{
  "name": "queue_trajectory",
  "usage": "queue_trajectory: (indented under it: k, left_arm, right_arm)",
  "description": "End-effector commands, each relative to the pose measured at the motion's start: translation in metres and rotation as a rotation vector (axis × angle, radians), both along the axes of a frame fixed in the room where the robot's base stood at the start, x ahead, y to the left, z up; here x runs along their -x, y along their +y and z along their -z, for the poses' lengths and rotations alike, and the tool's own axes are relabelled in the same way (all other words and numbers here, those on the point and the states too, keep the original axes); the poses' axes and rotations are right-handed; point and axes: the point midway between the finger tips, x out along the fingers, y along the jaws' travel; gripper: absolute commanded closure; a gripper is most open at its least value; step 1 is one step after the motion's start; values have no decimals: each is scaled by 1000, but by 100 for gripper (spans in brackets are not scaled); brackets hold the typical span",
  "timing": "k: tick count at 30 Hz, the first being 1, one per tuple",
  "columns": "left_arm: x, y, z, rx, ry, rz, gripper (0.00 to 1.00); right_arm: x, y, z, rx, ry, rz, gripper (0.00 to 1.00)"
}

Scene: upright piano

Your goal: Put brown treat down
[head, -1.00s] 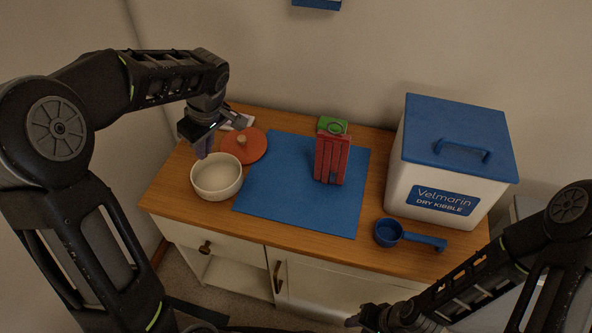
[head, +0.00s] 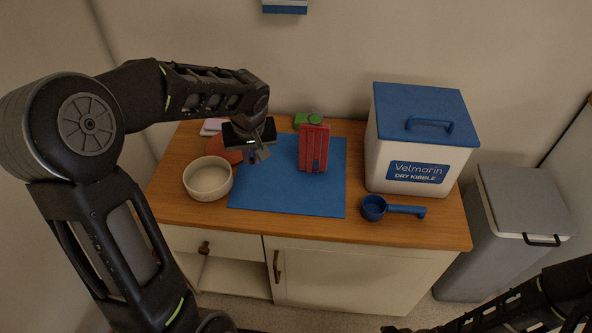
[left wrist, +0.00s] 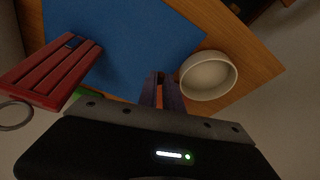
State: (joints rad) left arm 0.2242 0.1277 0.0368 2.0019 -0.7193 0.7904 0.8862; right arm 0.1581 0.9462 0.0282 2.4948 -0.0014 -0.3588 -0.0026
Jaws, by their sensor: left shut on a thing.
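My left gripper (head: 260,154) hangs above the back left part of the blue mat (head: 290,195), to the right of the white bowl (head: 208,178). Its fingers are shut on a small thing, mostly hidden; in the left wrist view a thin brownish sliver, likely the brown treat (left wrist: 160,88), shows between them. The bowl also shows in the left wrist view (left wrist: 208,76), right of the fingertips, and looks empty. My right gripper (head: 396,330) barely shows at the bottom edge, too little to tell its state.
A red slatted thing (head: 314,150) stands on the mat, with a green item (head: 307,120) behind. An orange-red lid (head: 221,148) lies behind the bowl. A blue scoop (head: 390,208) and a kibble bin (head: 420,140) are at right. The mat's front is clear.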

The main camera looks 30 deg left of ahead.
Motion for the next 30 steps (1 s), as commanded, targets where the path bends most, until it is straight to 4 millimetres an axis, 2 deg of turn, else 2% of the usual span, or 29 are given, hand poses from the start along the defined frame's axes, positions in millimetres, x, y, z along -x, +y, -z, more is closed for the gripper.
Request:
queue_trajectory:
  k: [5,8,15,18,27,30]
  left_arm:
    - [0,0,1,0,0,-2,100]
    - [0,0,8,0,2,-3,100]
    - [1,0,50,1,4,-2,100]
    - [0,0,61,0,2,-4,100]
    - [0,0,63,0,0,-4,100]
    - [1,0,69,0,2,-4,100]
  right_arm:
    - [0,0,0,0,1,0,64]
    - [0,0,1,0,1,0,64]
    - [0,0,5,0,1,0,64]
    - [0,0,6,0,1,0,64]
    - [0,0,6,0,1,0,64]
    - [0,0,7,0,1,0,64]
